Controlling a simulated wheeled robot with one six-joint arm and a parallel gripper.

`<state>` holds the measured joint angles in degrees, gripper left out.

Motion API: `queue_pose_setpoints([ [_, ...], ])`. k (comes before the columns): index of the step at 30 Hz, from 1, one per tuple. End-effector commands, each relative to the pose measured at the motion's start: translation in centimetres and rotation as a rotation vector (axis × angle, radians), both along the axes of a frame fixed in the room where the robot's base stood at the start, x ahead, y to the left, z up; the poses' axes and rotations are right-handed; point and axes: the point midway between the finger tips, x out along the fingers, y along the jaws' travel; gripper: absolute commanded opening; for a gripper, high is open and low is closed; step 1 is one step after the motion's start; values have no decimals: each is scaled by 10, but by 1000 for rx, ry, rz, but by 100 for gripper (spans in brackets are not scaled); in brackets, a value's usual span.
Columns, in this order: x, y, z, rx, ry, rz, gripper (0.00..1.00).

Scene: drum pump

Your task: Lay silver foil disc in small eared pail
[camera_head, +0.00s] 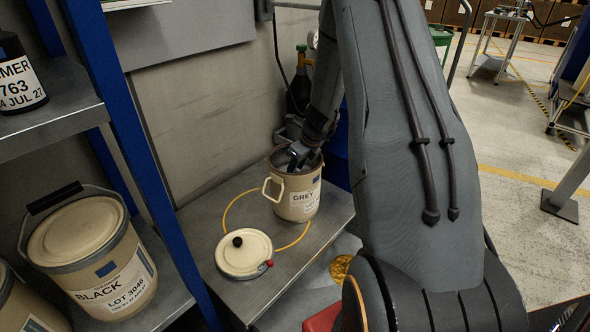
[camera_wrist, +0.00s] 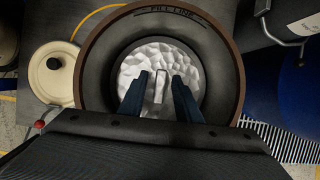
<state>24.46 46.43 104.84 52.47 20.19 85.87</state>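The small eared pail (camera_head: 297,204) is cream with a side ear and a label reading GREY. It stands upright on the metal bench, its lid off. My gripper (camera_head: 298,155) reaches down into its mouth. In the wrist view the pail's brown rim (camera_wrist: 236,70) surrounds the silver foil disc (camera_wrist: 190,64), which is crinkled and lies inside, apparently flat, below a FILL LINE mark. My gripper (camera_wrist: 162,76) is open there, its two dark fingers on either side of the disc's upright tab (camera_wrist: 160,86), with gaps showing. The disc's near part is hidden by my gripper.
The pail's lid (camera_head: 244,256), with a black knob, lies on the bench (camera_head: 200,213) at front left. A blue drum (camera_head: 336,160) stands close behind the pail at right. A shelf at left holds a large BLACK pail (camera_head: 90,250). A blue post (camera_head: 150,190) stands beside the bench.

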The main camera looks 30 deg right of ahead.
Motion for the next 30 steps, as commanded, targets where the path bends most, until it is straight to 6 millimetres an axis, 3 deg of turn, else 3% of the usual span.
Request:
queue_pose_setpoints([
  [15, -32, -13, 87, -1, -3, -1, 31],
  [23, -42, -16, 110, -1, -1, 4, 31],
  [26, -48, -10, 118, -20, -2, 62, 31],
  [30, -71, 18, 137, -101, -4, 323, 31],
])
